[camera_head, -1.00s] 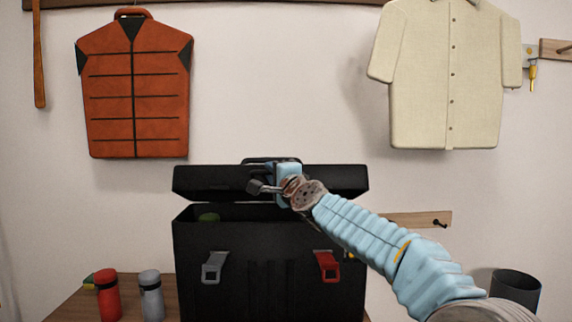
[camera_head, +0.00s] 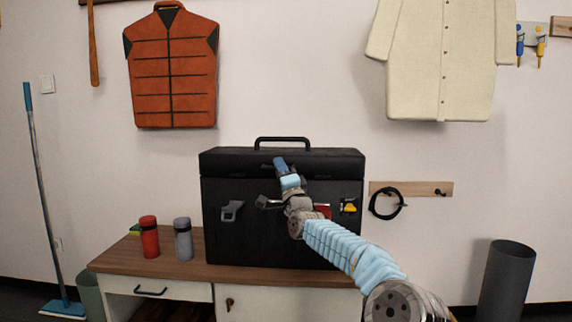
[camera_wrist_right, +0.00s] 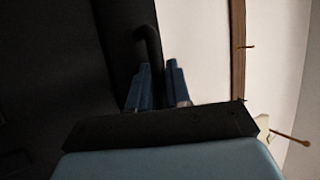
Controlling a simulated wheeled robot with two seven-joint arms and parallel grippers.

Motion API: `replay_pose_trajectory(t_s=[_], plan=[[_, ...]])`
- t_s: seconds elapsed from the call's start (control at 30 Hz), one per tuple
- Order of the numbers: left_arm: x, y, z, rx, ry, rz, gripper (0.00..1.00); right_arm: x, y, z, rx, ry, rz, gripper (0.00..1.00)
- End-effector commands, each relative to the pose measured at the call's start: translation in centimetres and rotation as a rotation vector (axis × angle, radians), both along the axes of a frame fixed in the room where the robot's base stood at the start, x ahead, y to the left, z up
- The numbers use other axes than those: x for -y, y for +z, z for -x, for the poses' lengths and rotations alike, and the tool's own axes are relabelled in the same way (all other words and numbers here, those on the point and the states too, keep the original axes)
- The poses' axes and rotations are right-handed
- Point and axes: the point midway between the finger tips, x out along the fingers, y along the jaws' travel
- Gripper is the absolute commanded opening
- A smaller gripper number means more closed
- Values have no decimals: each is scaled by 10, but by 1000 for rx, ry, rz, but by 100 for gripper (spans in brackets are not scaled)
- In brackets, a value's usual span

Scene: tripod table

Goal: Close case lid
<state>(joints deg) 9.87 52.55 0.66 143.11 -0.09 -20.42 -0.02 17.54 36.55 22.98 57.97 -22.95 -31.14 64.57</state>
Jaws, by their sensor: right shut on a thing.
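The black case (camera_head: 282,225) stands upright on the wooden bench top. Its lid (camera_head: 235,162) lies level on the body, and I see no open gap along the front seam. My right gripper (camera_head: 280,163) is at the middle of the lid. In the wrist view its fingers (camera_wrist_right: 158,88) are on both sides of the case's black handle (camera_wrist_right: 149,45). The handle's top (camera_head: 282,140) stands up above the lid. My left gripper is not in view.
A red bottle (camera_head: 149,238) and a grey bottle (camera_head: 183,240) stand left of the case on the bench (camera_head: 240,275). A dark bin (camera_head: 506,280) is at the right. A vest (camera_head: 172,70) and a shirt (camera_head: 440,60) hang on the wall.

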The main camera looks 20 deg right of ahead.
Motion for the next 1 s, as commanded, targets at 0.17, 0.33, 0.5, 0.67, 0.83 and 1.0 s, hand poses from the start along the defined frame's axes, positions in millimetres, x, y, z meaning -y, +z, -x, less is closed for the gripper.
replay_pose_trajectory(t_s=[0.17,0.33,0.5,0.67,0.83,1.0], plan=[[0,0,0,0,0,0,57,0,-7,-5,-1,1,3,0],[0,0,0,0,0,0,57,0,-9,-5,-2,0,3,0],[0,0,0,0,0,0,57,0,-10,-6,-4,0,3,24],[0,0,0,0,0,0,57,0,-9,-6,-4,0,3,24],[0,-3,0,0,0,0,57,1,-11,-2,-3,-1,4,24],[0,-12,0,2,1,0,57,0,-22,18,-1,-1,5,24]])
